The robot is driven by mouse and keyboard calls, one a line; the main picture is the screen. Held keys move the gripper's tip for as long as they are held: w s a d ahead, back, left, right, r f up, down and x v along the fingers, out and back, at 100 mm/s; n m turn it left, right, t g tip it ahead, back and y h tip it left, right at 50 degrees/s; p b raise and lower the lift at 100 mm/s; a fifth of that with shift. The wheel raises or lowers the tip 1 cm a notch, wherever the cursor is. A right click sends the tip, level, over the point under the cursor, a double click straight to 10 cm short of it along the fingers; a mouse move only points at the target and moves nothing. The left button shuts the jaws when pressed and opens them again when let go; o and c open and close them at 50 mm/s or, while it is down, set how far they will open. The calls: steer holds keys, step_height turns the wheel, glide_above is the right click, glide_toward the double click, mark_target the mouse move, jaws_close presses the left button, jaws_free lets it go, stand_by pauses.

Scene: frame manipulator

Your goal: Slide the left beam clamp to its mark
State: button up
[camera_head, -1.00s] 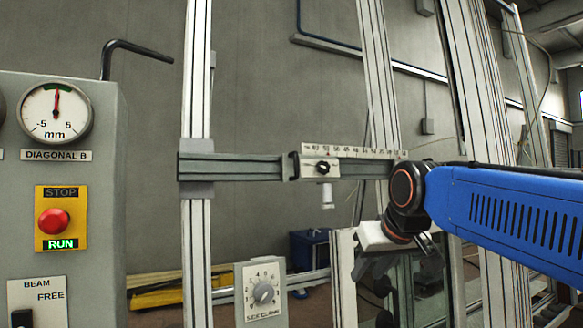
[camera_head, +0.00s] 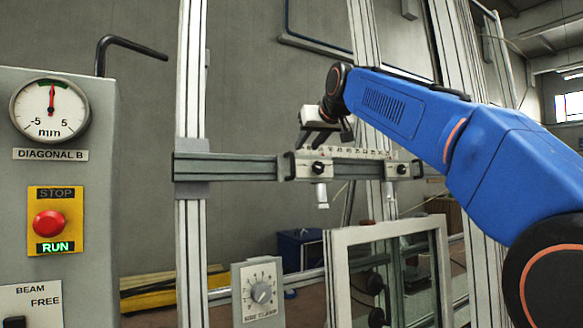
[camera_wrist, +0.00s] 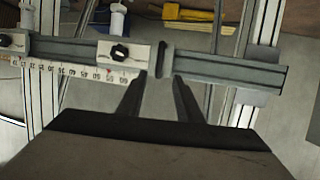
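The left beam clamp (camera_head: 316,166) is a pale block with a black knob and a dark upright handle on its left side. It sits on the grey horizontal beam (camera_head: 235,168); the wrist view shows the clamp (camera_wrist: 120,55) and the ruler scale (camera_wrist: 60,72) beside it. My gripper (camera_head: 320,137) is just above this clamp. In the wrist view, my gripper (camera_wrist: 160,76) is open, and the clamp's dark handle appears between its fingertips. I cannot tell whether the fingers touch it.
A second clamp (camera_head: 398,169) sits farther right on the beam. An upright post (camera_head: 191,120) crosses the beam's left end. A framed pane (camera_head: 390,270) and a side clamp dial (camera_head: 260,292) stand below. A control panel (camera_head: 60,170) is at left.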

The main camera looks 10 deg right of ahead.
mark_target(293, 164)
steer(key=x, duration=1.6)
steer(key=shift+f, duration=0.15)
jaws_close()
